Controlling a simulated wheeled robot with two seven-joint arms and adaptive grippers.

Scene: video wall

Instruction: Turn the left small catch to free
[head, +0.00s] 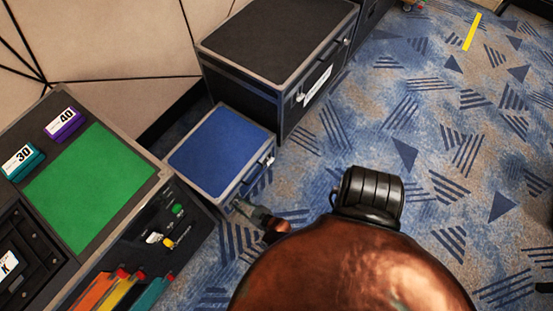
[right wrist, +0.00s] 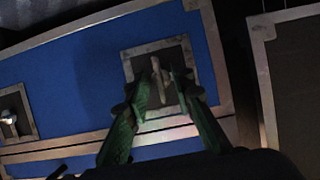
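The blue case (head: 221,151) stands low on the carpet; in the right wrist view its front (right wrist: 75,75) shows upside down, floor at the top. The left small catch (right wrist: 158,85) sits on a square metal-edged plate, its wing roughly upright in that view. My right gripper (right wrist: 163,76) has a finger on each side of the wing, with a narrow gap seeming to show; firm contact is not clear. In the head view the right gripper (head: 240,205) is at the case's near front corner and hides this catch. The other small catch (right wrist: 9,118) is at the left edge. My left gripper is out of view.
A larger black case (head: 275,45) stands behind the blue one. Open carpet lies to the right.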

